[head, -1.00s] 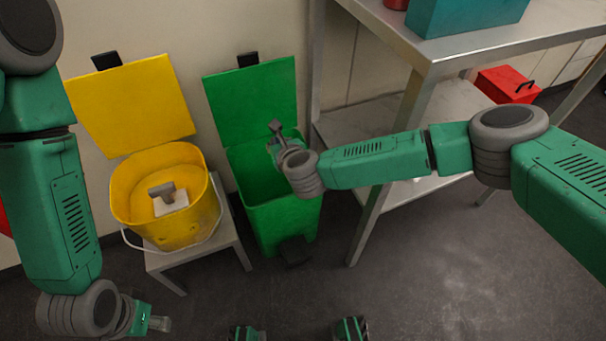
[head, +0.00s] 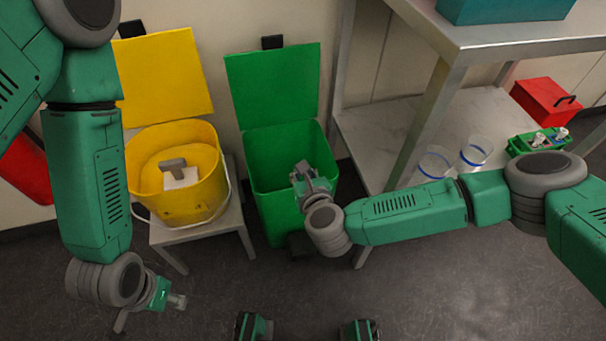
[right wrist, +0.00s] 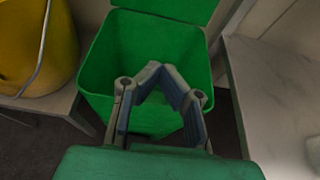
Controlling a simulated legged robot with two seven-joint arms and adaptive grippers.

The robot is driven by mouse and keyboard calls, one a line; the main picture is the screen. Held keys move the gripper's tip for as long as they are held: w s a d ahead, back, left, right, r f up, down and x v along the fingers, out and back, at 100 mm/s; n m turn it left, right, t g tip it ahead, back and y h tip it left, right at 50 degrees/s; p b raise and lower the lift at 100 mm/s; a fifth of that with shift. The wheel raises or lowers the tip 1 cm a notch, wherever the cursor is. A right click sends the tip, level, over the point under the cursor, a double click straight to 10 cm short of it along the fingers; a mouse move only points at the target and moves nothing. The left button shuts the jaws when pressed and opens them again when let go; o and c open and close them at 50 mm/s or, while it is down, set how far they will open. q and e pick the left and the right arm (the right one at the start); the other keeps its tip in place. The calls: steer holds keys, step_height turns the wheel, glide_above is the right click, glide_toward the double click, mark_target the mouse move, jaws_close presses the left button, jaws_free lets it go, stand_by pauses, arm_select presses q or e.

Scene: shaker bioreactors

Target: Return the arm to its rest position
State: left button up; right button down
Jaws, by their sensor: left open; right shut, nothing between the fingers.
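My right arm reaches in from the right in the head view. Its gripper (head: 302,170) is in front of the green bin's (head: 276,215) opening, and the bin's front rim is partly hidden behind it. In the right wrist view the right gripper's fingertips (right wrist: 153,67) meet with nothing between them, and the green bin (right wrist: 98,60) lies beyond them. My left arm hangs down at the left of the head view. Its gripper (head: 178,301) is open and empty, low over the floor in front of the small stool.
A yellow bucket (head: 200,208) with a raised lid stands on a small stool (head: 190,236), left of the green bin. A metal table (head: 450,42) with a lower shelf (head: 375,125) stands right. Blue-rimmed containers (head: 476,152) and a green tray (head: 515,150) are there. The front floor is clear.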

steer(key=s+d+r+n+g+y+p, duration=0.1)
steer(key=s+n+g+y+p, duration=0.15)
steer(key=s+n, duration=0.65)
steer(key=s+d+n+g+y+p, duration=0.1)
steer(key=s+n+g+p, duration=0.25)
steer(key=s+n, duration=0.55)
arm_select(q)
step_height(320, 180, up, 11)
steer(key=p, duration=0.4)
steer(key=shift+d+f, duration=0.15)
steer(key=shift+d, duration=0.2)
arm_select(e)
steer(key=s+d+r+n+g+h, duration=0.2)
steer(key=s+d+n, duration=0.2)
steer(key=d, duration=0.6)
steer(key=s+d+r+n+g+h, duration=0.1)
steer(key=s+d+n+g+h, duration=0.1)
steer(key=d+n, duration=0.4)
steer(key=s+d+r+n+g+h, duration=0.2)
steer(key=s+d+n, duration=0.3)
steer(key=d, duration=0.9)
steer(key=shift+s+r+h, duration=0.35)
steer(key=shift+s+h, duration=0.45)
steer(key=shift+h, duration=0.05)
arm_select(q)
steer(key=shift+a+f, duration=0.1)
steer(key=shift+a, duration=0.2)
arm_select(e)
steer(key=shift+w+a, duration=0.1)
steer(key=shift+a, duration=0.25)
